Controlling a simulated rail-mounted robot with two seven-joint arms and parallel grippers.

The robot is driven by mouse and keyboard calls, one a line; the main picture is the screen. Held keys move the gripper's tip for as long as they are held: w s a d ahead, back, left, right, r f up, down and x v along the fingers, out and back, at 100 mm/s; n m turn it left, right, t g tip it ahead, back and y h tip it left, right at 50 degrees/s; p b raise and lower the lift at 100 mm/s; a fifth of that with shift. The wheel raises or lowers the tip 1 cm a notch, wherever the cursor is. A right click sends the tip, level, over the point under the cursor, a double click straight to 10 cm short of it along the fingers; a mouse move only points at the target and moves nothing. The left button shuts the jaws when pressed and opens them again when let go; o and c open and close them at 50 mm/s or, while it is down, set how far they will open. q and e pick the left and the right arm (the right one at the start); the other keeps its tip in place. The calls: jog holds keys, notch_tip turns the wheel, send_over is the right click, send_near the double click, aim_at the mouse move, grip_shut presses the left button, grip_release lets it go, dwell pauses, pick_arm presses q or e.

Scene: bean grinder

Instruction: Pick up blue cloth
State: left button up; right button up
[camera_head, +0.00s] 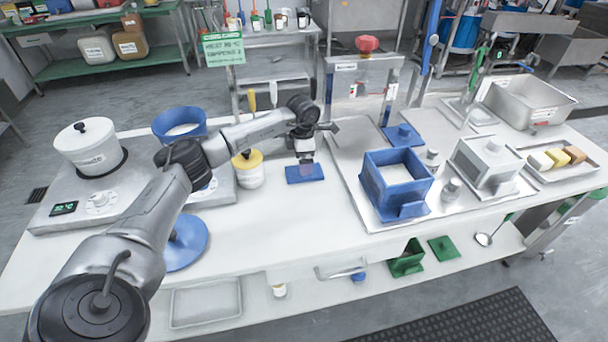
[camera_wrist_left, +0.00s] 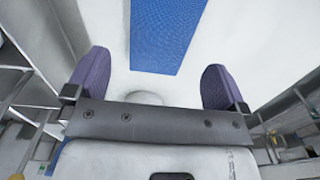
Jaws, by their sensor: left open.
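The blue cloth (camera_head: 312,178) lies flat on the white table in the middle of the head view. It also shows in the left wrist view (camera_wrist_left: 165,35), as a blue woven rectangle ahead of the fingers. My left gripper (camera_head: 306,158) is above the cloth's upper part, pointing down. In the left wrist view its two purple fingers (camera_wrist_left: 155,85) stand wide apart with nothing between them. The cloth's far end runs out of the wrist picture. My right gripper is not in view.
A white jar with a yellow lid (camera_head: 249,168) stands left of the cloth. A steel tray (camera_head: 361,188) with a blue square frame (camera_head: 397,178) is to the right. A blue round lid (camera_head: 186,243) lies at left front. The table in front of the cloth is clear.

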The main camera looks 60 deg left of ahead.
aim_at(292, 172)
pick_arm(q)
jog(key=shift+f+b, duration=1.05)
jog(key=shift+f, duration=1.55)
jog(key=shift+c, duration=0.3)
jog(key=c, duration=0.7)
jog(key=shift+c, duration=0.6)
jog(key=shift+r, duration=0.15)
